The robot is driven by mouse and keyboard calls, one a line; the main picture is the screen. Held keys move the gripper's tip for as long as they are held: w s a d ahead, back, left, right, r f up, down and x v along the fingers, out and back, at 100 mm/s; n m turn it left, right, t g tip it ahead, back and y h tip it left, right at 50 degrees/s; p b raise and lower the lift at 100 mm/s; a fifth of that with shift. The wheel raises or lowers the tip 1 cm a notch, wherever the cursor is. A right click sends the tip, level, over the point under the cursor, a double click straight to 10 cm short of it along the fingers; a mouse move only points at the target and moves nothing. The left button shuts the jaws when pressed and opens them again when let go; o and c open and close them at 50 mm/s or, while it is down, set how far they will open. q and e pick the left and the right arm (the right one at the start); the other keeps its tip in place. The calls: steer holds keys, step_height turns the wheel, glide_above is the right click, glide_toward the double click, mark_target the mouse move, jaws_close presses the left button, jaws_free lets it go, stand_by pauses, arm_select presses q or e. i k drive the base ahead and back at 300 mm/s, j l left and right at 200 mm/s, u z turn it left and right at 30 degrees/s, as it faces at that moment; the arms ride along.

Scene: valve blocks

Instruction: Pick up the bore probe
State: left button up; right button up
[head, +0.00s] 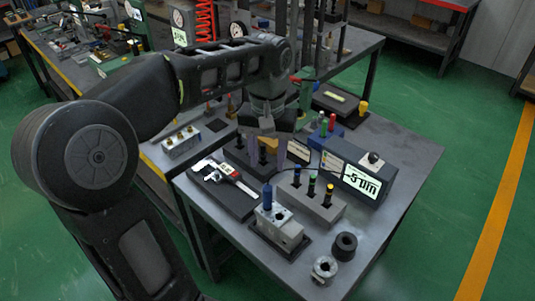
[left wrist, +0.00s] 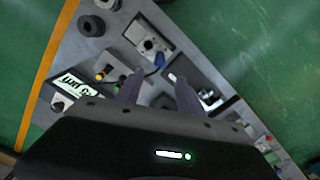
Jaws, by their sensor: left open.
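My left gripper (head: 265,156) is open, pointing down over the table behind the valve block and probe rack. Its two grey-purple fingers also show in the left wrist view (left wrist: 158,79), apart with nothing held between them. A blue-handled probe (head: 267,196) stands upright in the grey valve block (head: 279,231); its blue handle shows in the left wrist view (left wrist: 160,60), just beyond the fingertips. A grey rack (head: 322,210) holds black probes with blue, green and yellow tops. I cannot tell for sure which one is the bore probe. My right gripper is out of view.
A caliper (head: 228,176) lies on a dark pad left of the valve block. A blue-grey display box (head: 375,185) stands behind the rack, with a thin black cable near it. A black ring (head: 344,246) and a metal ring (head: 325,268) stand near the front edge.

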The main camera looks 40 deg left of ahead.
mark_target(268, 205)
steer(key=k, duration=1)
